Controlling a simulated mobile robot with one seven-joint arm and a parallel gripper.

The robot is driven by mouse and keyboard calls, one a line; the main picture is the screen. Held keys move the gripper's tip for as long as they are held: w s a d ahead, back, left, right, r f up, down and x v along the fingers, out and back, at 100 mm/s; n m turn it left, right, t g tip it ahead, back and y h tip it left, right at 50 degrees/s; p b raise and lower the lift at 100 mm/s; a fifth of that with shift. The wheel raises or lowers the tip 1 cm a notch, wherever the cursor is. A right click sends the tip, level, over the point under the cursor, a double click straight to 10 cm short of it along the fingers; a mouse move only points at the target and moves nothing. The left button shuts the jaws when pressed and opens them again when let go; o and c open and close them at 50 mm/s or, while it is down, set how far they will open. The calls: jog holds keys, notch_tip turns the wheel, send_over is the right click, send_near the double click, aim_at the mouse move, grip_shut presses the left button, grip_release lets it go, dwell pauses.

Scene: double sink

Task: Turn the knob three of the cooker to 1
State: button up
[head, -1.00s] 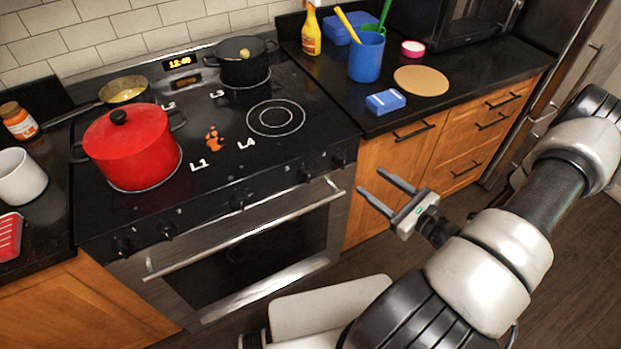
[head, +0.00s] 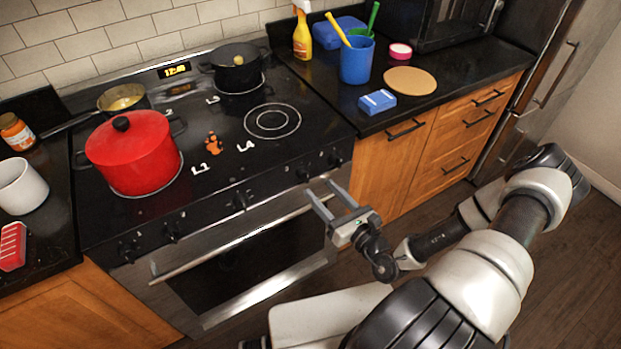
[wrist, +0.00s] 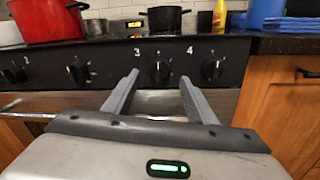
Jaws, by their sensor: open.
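The cooker (head: 265,215) has a row of black knobs along its front panel. In the wrist view, knob three (wrist: 159,71) is beside a white "3" and lies ahead, between my fingertips in the picture. It also shows in the head view (head: 302,173). Knob four (wrist: 212,68) is to its right, beside a "4". My gripper (head: 319,187) is open and empty, in front of the panel's right part, with its fingers pointing at the panel. In the wrist view my gripper (wrist: 160,77) appears short of knob three, with no contact visible.
The oven handle (head: 230,245) sticks out below the knobs, close to my gripper. A red pot (head: 132,160), a black pot (head: 237,75) and a pan (head: 121,98) stand on the hob. The floor before the wooden drawers (head: 440,150) is clear.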

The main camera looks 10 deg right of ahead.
aim_at(309, 178)
jog(key=x, duration=0.6)
jog(key=shift+w, duration=0.15)
jog(key=shift+c, duration=0.3)
jog(key=c, duration=1)
